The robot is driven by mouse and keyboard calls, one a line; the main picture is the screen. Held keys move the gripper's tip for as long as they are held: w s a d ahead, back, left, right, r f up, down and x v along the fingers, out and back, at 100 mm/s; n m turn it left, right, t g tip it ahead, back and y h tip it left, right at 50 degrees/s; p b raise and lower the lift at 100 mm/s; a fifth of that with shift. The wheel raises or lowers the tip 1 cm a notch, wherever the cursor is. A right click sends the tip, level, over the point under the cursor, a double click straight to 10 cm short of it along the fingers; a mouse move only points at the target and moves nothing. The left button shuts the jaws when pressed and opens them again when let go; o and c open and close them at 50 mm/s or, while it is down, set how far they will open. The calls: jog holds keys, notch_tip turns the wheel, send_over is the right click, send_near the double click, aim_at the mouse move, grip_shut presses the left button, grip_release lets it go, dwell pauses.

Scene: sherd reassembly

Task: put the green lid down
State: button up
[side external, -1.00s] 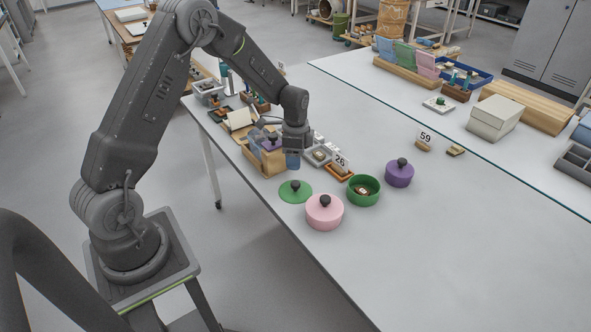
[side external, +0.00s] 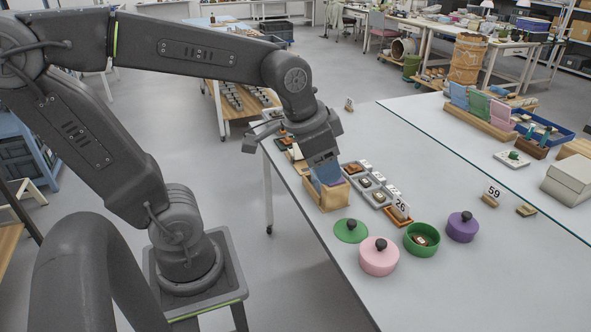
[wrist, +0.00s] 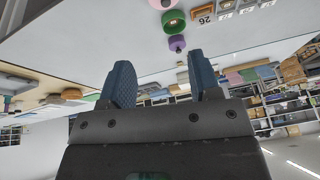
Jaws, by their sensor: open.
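The green lid (side external: 351,230) lies flat on the white table, its dark knob up. It is left of the open green pot (side external: 421,240) and just behind the pink pot (side external: 379,257). The green pot holds a small pale piece with dark marks. My gripper (side external: 327,172) is raised beyond the lid, tilted, over or near a wooden box. In the wrist view, its two blue fingers (wrist: 160,76) stand wide apart with nothing between them. The green pot also shows there (wrist: 174,21); I cannot make out the lid in that view.
A purple lidded pot (side external: 462,227) stands right of the green pot. The wooden box (side external: 331,194) with upright cards and grey trays (side external: 371,184) stand behind the lid. The front right table is clear.

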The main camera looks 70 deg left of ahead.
jog(key=s+d+n+t, duration=0.1)
jog(key=s, duration=0.5)
jog(key=shift+d+r+n, duration=0.2)
jog(key=shift+d+n, duration=0.2)
